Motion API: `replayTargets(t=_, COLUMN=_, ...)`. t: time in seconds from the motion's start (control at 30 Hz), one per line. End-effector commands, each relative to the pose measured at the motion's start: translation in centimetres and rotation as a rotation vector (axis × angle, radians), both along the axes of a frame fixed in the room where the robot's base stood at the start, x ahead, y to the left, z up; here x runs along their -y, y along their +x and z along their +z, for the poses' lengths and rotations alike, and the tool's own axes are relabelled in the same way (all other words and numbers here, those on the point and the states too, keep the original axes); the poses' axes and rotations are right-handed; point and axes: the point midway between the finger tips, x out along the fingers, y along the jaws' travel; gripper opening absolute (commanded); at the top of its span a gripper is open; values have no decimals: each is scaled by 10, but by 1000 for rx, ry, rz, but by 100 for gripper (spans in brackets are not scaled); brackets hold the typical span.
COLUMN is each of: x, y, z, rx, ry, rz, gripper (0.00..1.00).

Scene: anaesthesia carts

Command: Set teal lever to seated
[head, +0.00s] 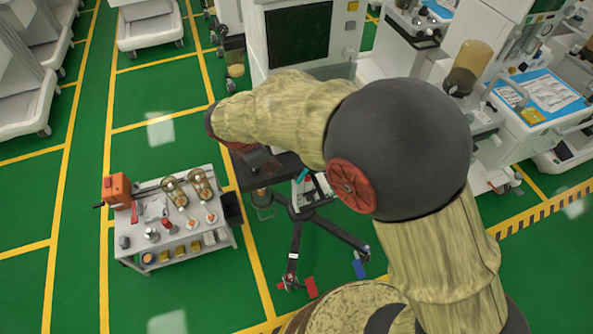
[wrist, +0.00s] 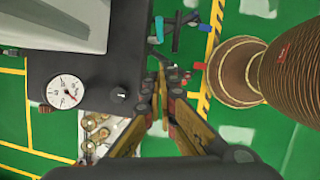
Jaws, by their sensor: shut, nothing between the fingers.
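The teal lever (wrist: 159,29) shows in the wrist view as a short bar just beyond my fingertips, beside the dark panel's edge. In the head view a small teal piece (head: 302,175) shows at the right end of the dark shelf, above the wheeled stand. My gripper (wrist: 167,68) is shut and empty in the wrist view, with its tips pointing toward the lever and a gap in the picture between them. I cannot tell their difference in height. In the head view my arm hides most of the gripper area.
A dark panel with a white gauge (wrist: 65,91) and a black knob (wrist: 120,95) lies left of my fingers. The stand's red foot (head: 311,287) and blue foot (head: 358,268) are below. A loaded white cart (head: 190,259) stands at left. Green floor is open between.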

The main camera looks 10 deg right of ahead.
Motion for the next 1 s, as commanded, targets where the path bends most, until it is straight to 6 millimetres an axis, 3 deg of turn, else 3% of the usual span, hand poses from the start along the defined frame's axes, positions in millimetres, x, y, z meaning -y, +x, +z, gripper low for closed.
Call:
replayTargets(t=0.27, x=8, y=5, z=-24, rx=-7, ry=-4, rz=20, gripper=0)
replayTargets(t=0.67, x=31, y=21, z=-96, rx=-5, ry=-2, rz=19, gripper=0)
replayTargets(t=1.0, x=62, y=35, z=-109, rx=-2, ry=-1, rz=21, gripper=0)
